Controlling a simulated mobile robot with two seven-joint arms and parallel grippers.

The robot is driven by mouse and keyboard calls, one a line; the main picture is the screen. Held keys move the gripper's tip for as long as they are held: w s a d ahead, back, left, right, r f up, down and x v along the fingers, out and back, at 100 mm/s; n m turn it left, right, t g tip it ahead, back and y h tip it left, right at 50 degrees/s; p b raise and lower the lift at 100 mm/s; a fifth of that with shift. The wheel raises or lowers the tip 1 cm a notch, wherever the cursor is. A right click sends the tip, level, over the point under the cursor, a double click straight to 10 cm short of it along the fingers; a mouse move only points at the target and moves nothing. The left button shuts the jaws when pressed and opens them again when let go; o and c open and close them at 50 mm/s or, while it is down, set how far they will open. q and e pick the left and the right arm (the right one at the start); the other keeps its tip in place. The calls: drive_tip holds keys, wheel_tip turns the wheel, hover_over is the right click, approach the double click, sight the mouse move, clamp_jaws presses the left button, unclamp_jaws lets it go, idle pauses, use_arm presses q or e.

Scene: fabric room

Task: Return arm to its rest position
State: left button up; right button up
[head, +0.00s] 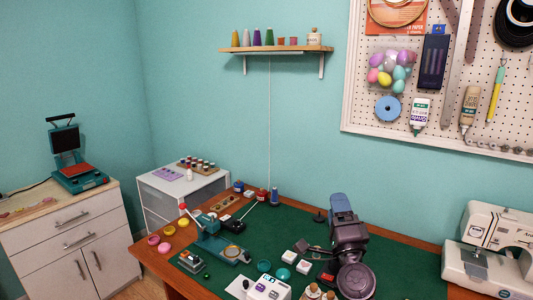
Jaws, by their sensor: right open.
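My right arm rises from the bottom edge over the green mat (285,228), right of the middle of the head view. Its gripper (314,262) points left, low over the mat, and is open with nothing seen between the fingers. Small white boxes (289,257) lie just left of the fingers; I cannot tell whether anything touches them. My left gripper is out of the picture.
A teal press (215,240) with a red-knobbed lever stands at the mat's left. Several teal and pink dishes, spools and a white box (267,288) are around it. A white sewing machine (492,240) stands at the right. The mat's back middle is mostly free.

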drive_tip(key=s+d+f+n+g, duration=0.1)
drive_tip(key=s+f+n+g, duration=0.1)
drive_tip(key=s+f+n, duration=0.3)
drive_tip(key=s+d+f+n+g+y, duration=0.1)
drive_tip(key=s+d+f+n+g, duration=0.1)
drive_tip(key=f+n, duration=0.35)
drive_tip(key=s+d+f+n+g, duration=0.15)
drive_tip(key=s+f+n, duration=0.25)
drive_tip(key=f, duration=0.4)
drive_tip(key=s+d+f+n+g+h, duration=0.1)
drive_tip(key=s+d+f+g, duration=0.2)
drive_tip(key=s+f, duration=0.5)
drive_tip(key=s+d+f+n+g+h, duration=0.1)
drive_tip(key=s+d+f+g, duration=0.2)
drive_tip(key=s+f, duration=0.5)
drive_tip(key=s, duration=0.5)
drive_tip(key=shift+s+d+f+h, duration=0.15)
drive_tip(key=shift+d+f+h, duration=0.05)
drive_tip(key=shift+d+h, duration=0.2)
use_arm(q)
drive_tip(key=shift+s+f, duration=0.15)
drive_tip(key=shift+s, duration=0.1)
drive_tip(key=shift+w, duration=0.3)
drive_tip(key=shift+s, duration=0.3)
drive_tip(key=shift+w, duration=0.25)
